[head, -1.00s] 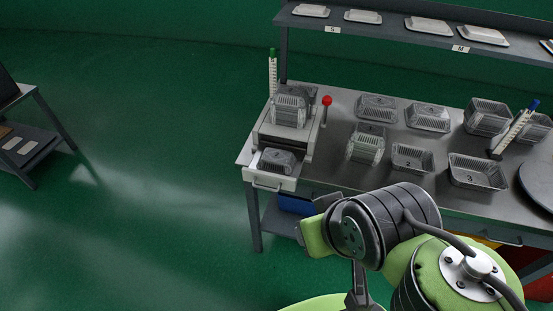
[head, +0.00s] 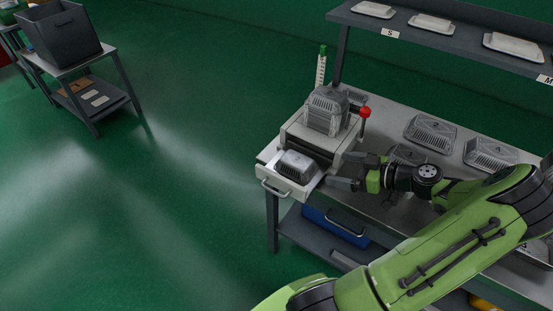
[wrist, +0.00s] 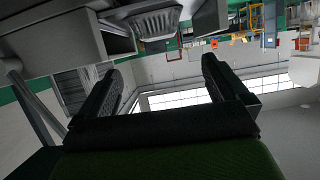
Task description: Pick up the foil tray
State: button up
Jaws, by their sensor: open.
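A silver foil tray (head: 296,166) lies on the pulled-out white drawer (head: 287,185) of the machine at the table's left end. My gripper (head: 346,172) is just right of this tray and apart from it, its fingers pointing left. The gripper is open and empty. In the wrist view its two dark fingers (wrist: 162,68) stand apart with nothing between them. A ribbed foil tray (wrist: 152,22) shows beyond them at the top of that view.
The machine (head: 315,140) carries stacked foil trays (head: 326,110) and a lever with a red knob (head: 365,112). More foil trays (head: 431,132) stand on the table to the right. A shelf (head: 450,42) runs above.

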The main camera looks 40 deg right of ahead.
aim_at(299, 160)
jog(key=shift+t, duration=0.3)
jog(key=b+x, duration=0.1)
jog(key=x, duration=1.4)
jog(key=shift+w+f+b, duration=0.25)
jog(key=shift+b, duration=0.15)
jog(key=shift+s, duration=0.1)
jog(key=shift+c, duration=0.5)
jog(key=c, duration=0.8)
